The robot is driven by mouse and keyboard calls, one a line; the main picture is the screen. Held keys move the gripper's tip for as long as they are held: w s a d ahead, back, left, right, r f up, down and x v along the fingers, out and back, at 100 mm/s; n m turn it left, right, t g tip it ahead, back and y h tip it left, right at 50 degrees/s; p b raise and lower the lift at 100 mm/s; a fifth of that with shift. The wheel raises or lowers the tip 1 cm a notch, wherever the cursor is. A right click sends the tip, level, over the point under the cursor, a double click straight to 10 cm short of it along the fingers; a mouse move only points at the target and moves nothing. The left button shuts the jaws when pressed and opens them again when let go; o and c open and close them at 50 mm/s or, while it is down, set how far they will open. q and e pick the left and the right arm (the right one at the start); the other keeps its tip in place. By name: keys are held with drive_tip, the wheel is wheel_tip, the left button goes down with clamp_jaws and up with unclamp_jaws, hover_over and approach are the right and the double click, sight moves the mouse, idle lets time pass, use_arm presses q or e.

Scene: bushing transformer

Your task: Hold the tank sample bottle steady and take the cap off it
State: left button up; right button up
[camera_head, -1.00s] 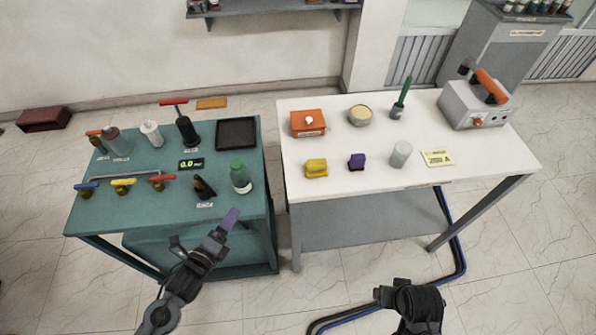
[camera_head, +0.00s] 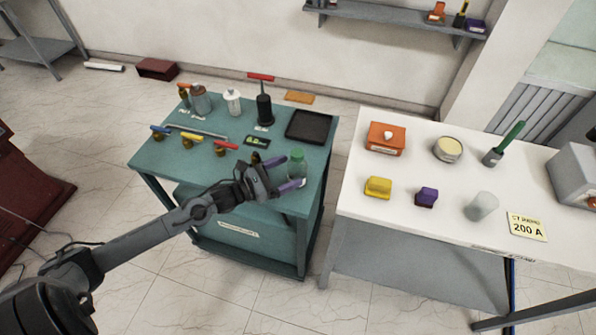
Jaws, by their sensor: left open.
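A translucent bottle with a green cap (camera_head: 297,161) stands upright near the front right corner of the green cart (camera_head: 312,204). It looks like the tank sample bottle; I cannot read its label. My left gripper (camera_head: 288,173) reaches in from the left, its purple fingers open at the bottle. One finger crosses in front of the bottle's base and the other is at its left side. I cannot tell whether either finger touches it. The cap is on the bottle. My right gripper is out of view.
The white table (camera_head: 400,232) to the right holds an orange box (camera_head: 386,138), yellow and purple blocks and a grey cylinder (camera_head: 481,206).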

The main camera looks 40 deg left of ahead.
sight(303, 165)
use_arm(q)
drive_tip(key=shift+x, duration=3.05)
drive_tip(key=c, duration=1.1)
